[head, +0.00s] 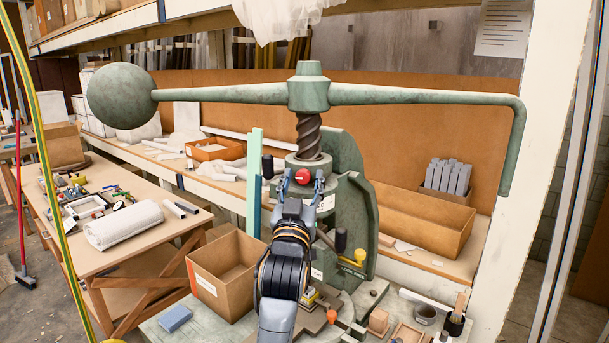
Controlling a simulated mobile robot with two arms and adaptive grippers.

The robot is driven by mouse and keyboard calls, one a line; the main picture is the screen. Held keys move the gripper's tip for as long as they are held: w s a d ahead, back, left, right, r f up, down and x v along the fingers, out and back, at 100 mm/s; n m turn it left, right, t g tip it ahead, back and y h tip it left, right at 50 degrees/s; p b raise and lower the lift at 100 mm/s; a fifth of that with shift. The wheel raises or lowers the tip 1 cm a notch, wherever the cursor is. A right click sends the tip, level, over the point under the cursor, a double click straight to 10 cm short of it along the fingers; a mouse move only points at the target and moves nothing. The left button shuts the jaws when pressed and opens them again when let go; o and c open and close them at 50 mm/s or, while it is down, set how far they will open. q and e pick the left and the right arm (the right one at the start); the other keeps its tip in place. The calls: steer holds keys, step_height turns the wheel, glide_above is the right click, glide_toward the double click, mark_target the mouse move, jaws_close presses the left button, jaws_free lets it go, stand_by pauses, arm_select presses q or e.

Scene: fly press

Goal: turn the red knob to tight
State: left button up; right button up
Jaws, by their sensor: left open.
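The red knob (302,177) sits on the front of the green fly press (345,215), just below the screw and its collar. My left gripper (301,182) is up at the knob, with one open finger on each side of it. The fingers look close to the knob, but I cannot tell whether they touch it. A small white label shows just right of the fingers, too small to read. My wrist hides the press front below the knob. My right gripper is not in view.
The press arm with its ball weight (122,95) spans overhead, its handle (511,150) hanging at the right. A black lever knob (341,240) and a yellow knob (360,256) stand right of my wrist. A cardboard box (228,272) and a blue block (174,319) are at left.

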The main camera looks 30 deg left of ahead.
arm_select(q)
steer(key=shift+s+r, duration=0.1)
steer(key=shift+s, duration=0.05)
steer(key=shift+s+d, duration=0.1)
steer(key=shift+s, duration=0.05)
steer(key=shift+c, duration=0.6)
jaws_close()
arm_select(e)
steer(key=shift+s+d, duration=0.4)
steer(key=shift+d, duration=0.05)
arm_select(q)
steer(key=shift+r, duration=0.1)
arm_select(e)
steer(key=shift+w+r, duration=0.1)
